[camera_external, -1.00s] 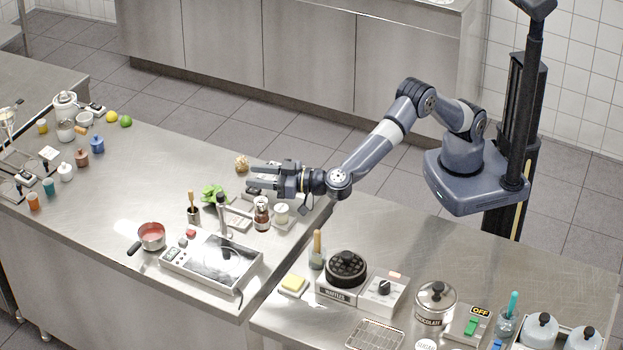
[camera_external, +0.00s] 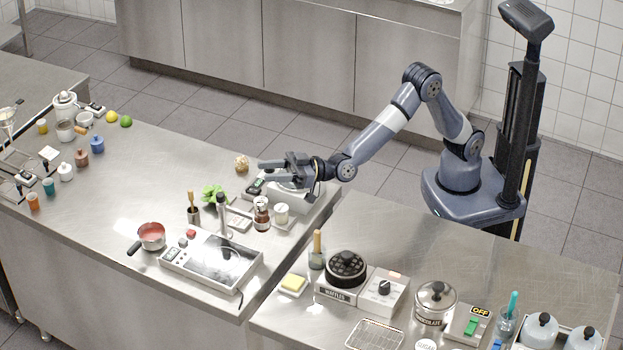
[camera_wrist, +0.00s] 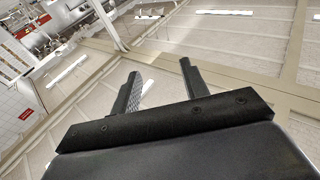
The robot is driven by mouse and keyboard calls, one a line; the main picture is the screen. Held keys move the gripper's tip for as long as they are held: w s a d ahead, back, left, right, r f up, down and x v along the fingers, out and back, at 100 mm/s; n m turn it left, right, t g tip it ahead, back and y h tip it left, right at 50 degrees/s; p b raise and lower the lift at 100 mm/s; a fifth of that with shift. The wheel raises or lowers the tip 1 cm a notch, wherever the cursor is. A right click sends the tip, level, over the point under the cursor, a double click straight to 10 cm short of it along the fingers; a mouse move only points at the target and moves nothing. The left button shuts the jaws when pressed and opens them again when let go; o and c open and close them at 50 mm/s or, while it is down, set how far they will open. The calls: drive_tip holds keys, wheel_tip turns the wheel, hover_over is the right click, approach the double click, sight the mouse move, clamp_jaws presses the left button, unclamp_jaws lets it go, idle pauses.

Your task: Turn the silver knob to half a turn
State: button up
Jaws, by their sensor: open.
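I cannot make out a clearly silver knob in either view. My gripper (camera_external: 268,172) is open and empty, over the left counter's back edge, far to the upper left of that knob. It is in front of and above a pale box with a small display (camera_external: 257,186), which it partly hides. In the wrist view my gripper (camera_wrist: 158,70) shows two parted fingers with nothing between them, against ceiling and wall.
A waffle maker (camera_external: 346,268) stands left of the knob box, and a lidded chocolate pot (camera_external: 436,302) to its right. A spice jar (camera_external: 261,213) and a green plant (camera_external: 213,195) stand near my gripper. The right counter's back part (camera_external: 440,240) is clear.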

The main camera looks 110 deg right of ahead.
sight(261, 203)
drive_tip(key=s+d+f+n+g+y+b, duration=0.1)
drive_tip(key=s+f+n+g+y+b, duration=0.2)
drive_tip(key=s+f+y, duration=0.4)
drive_tip(key=w+a, duration=0.1)
drive_tip(key=w, duration=0.2)
drive_tip(key=w+a+f+h+p, duration=0.1)
drive_tip(key=w, duration=0.3)
drive_tip(key=w+a+h+p, duration=0.1)
drive_tip(key=w, duration=0.3)
drive_tip(key=shift+a+f, duration=0.2)
drive_tip(key=shift+c, duration=0.2)
clamp_jaws()
